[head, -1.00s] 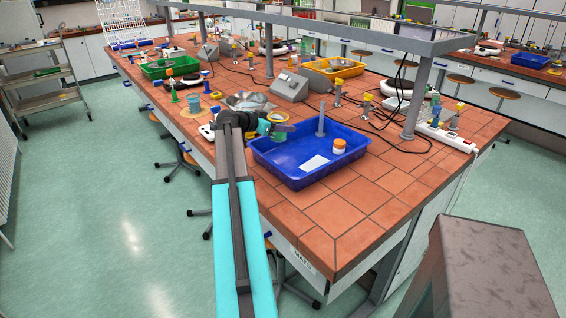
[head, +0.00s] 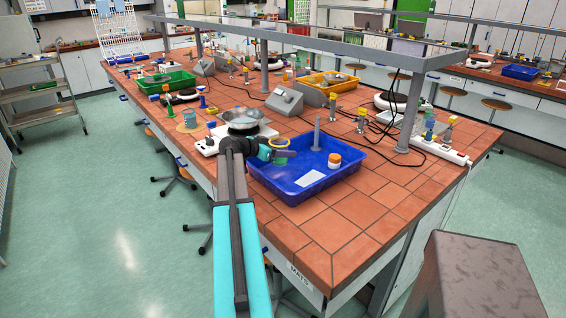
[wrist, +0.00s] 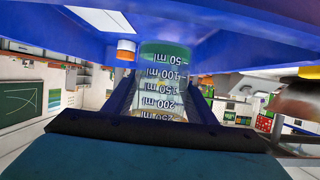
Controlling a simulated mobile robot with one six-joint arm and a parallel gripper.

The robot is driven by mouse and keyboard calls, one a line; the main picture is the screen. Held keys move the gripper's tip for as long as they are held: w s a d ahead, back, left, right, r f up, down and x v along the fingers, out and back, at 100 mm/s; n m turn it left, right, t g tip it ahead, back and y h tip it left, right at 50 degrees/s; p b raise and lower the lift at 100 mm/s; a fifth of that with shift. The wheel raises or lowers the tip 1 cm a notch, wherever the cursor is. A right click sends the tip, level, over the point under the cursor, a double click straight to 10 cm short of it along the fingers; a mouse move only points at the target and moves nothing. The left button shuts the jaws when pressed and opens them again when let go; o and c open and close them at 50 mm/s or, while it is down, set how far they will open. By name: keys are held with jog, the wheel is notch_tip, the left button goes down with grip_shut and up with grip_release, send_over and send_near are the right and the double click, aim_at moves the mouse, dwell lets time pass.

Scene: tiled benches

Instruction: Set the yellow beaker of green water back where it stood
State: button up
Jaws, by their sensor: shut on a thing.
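In the wrist view the beaker (wrist: 165,80) sits between my two fingers (wrist: 164,108). Its white scale marks appear upside down, and green shows at its far end. I cannot tell whether its base touches anything. A round tan mat (head: 188,128) lies on the bench to the left, with a blue item beside it.
A metal bowl on a white balance (head: 243,118) stands close behind my gripper. The blue tray holds a grey rod (head: 316,134), an orange-and-white jar (head: 334,160) and a white label. A grey shelf post (head: 414,112) rises behind. The front right tiles are clear.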

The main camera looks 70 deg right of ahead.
aim_at(283, 163)
jog(key=shift+f, duration=0.4)
jog(key=shift+f, duration=2.3)
jog(key=shift+f, duration=0.2)
jog(key=o, duration=1.3)
jog(key=shift+r+p, duration=0.1)
jog(key=shift+p, duration=0.8)
